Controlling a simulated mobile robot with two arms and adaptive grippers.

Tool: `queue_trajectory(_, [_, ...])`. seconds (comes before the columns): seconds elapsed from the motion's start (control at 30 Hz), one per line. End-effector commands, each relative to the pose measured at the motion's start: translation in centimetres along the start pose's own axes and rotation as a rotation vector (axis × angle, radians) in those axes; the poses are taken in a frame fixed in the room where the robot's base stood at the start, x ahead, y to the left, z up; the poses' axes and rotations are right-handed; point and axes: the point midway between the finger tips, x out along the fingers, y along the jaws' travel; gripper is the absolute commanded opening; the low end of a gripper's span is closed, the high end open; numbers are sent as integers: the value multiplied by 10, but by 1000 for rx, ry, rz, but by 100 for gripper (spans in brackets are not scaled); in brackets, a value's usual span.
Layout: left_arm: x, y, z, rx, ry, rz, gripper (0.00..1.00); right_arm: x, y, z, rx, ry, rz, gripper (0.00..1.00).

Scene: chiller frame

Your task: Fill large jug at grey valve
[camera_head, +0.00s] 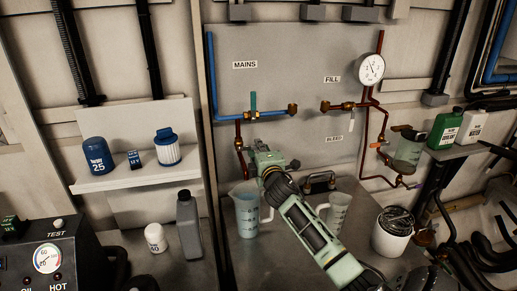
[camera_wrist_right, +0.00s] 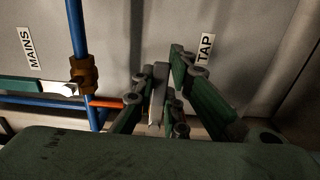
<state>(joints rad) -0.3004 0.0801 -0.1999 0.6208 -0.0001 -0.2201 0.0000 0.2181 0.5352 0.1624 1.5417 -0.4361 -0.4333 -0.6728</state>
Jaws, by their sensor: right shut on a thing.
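My right gripper (camera_head: 264,154) reaches up from the lower right to the copper pipework at the panel's lower left. In the right wrist view, the gripper (camera_wrist_right: 165,108) is shut on the grey valve handle (camera_wrist_right: 159,92), below the TAP label (camera_wrist_right: 205,48). The gripper hides this handle in the head view. A large clear jug (camera_head: 244,216) stands upright on the bench just below the gripper, with bluish contents showing; its fill level is unclear. A second clear jug (camera_head: 337,210) stands to the right, partly behind my right arm. My left gripper is out of view.
The MAINS valve's teal handle (camera_head: 253,101) and blue pipe (camera_head: 211,75) are above the gripper. A round gauge (camera_head: 371,68) is by the FILL label. A white bucket (camera_head: 392,238) stands on the right. A grey bottle (camera_head: 188,226) and white bottle (camera_head: 155,237) stand left.

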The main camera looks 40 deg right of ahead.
Motion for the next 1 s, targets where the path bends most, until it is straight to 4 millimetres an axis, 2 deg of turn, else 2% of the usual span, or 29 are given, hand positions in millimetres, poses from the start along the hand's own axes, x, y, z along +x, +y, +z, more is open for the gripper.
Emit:
queue_trajectory(0.2, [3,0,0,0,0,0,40,0,-6,-1,64,0,-7,0])
queue_trajectory(0.63, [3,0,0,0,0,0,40,-1,-10,-1,74,0,-13,0])
queue_trajectory(0.67, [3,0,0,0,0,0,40,-1,-10,-1,74,0,-13,15])
queue_trajectory(0.8, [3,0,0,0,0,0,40,-1,-10,-1,70,0,-13,28])
queue_trajectory(0.87, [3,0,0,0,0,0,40,-1,-9,-1,69,-1,-12,32])
queue_trajectory(1.0, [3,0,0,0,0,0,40,0,-7,0,67,0,-8,32])
